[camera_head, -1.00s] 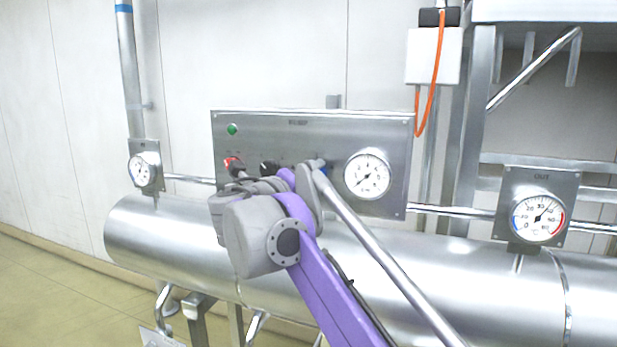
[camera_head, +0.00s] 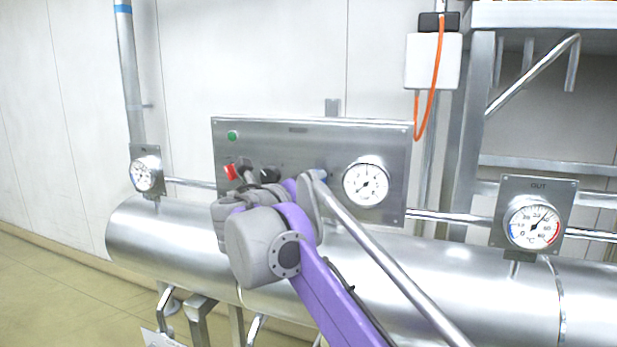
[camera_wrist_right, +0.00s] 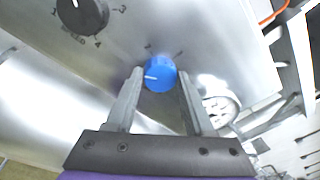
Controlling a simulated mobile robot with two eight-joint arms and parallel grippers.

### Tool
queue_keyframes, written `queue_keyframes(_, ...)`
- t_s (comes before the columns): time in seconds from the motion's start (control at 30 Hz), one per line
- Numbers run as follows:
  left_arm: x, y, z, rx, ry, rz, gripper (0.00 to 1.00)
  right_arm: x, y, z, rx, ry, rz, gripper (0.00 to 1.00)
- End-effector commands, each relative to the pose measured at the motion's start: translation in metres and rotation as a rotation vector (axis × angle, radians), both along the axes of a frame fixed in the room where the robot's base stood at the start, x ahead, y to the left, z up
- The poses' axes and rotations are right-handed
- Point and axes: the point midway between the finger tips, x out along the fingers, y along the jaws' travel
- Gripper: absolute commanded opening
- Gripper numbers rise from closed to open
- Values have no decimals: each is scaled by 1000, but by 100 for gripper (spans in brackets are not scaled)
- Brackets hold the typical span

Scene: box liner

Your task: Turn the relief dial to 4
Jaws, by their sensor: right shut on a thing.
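A round blue dial (camera_wrist_right: 160,75) with a white pointer line sits on the steel control panel (camera_head: 300,135). In the right wrist view my right gripper (camera_wrist_right: 160,78) has one finger on each side of this dial and is shut on it. The pointer line points left in that view. The scale marks around the dial are faint, and I cannot read its label. A black dial (camera_wrist_right: 82,14) with printed numbers is at the upper left of the wrist view. My left gripper is not in view.
The panel also carries a green button (camera_head: 232,135), a red knob (camera_head: 230,172) and a white gauge (camera_head: 366,184). A large steel tank (camera_head: 150,225) lies below. Small gauges stand left (camera_head: 142,176) and right (camera_head: 533,226). An orange cable (camera_head: 432,90) hangs at the upper right.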

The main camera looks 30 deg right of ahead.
Motion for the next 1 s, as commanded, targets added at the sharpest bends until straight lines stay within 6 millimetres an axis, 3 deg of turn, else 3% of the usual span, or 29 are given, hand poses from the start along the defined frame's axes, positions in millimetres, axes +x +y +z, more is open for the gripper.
queue_keyframes(0.2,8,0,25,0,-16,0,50,-1,-1,6,133,-161,-1,0)
queue_keyframes(1.0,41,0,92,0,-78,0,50,-2,-3,8,626,-740,0,0)
